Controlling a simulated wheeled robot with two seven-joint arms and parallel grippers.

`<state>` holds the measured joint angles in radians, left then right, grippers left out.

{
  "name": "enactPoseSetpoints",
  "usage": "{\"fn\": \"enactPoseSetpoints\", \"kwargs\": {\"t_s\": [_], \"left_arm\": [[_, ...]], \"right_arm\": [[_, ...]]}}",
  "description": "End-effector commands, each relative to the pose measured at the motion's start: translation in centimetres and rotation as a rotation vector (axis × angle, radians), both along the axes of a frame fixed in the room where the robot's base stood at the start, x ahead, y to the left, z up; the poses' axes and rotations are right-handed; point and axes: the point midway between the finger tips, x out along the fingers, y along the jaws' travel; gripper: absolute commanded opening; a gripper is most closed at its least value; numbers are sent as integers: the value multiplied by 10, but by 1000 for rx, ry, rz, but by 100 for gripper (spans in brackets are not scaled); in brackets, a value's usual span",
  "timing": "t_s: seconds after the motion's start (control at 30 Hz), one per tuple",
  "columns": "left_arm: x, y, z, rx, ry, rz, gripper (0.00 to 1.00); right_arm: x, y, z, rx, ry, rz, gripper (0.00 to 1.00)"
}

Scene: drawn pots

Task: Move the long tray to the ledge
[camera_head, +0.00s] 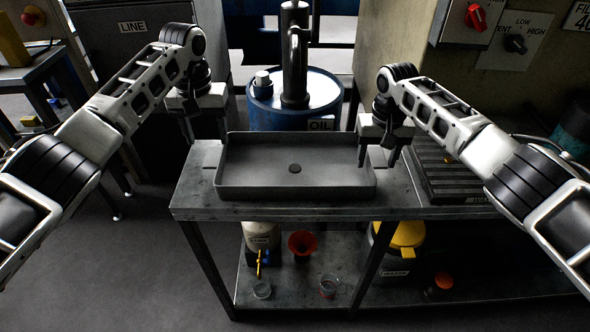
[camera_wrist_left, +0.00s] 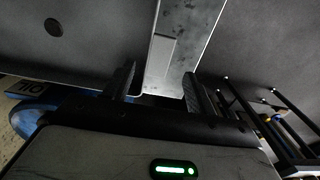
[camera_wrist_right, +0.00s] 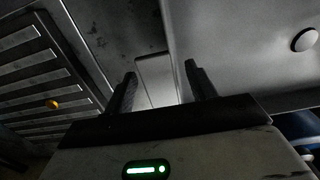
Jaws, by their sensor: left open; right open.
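The long tray (camera_head: 250,181), dark grey and shallow with a round drain-like disc in its floor, lies flat on the workbench. My left gripper (camera_head: 206,136) is open at the tray's left end. My right gripper (camera_head: 377,158) is open at the right end. Contact is unclear. I cannot tell which surface is the ledge.
The metal workbench (camera_head: 192,190) has a slatted dark rack (camera_head: 450,180) right of the tray. A blue oil drum (camera_head: 320,95) with a pipe stands behind. The lower shelf (camera_head: 325,275) holds a red funnel (camera_head: 301,243), glass cups and a yellow-lidded container (camera_head: 405,235).

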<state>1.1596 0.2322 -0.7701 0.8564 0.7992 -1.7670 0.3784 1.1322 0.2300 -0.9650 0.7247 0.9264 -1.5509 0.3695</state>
Motion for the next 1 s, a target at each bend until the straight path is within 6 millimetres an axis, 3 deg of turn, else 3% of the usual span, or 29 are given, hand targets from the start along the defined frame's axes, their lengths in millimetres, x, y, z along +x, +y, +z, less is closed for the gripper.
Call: {"fn": "enactPoseSetpoints", "kwargs": {"t_s": [0.2,0.47,1.0], "left_arm": [[1,0,38,1,-3,2,56],[0,1,50,2,1,2,56],[0,1,49,1,0,1,56]], "right_arm": [[0,0,0,0,0,0,56],[1,1,10,2,-2,1,56],[1,0,109,1,-3,-1,56]]}}
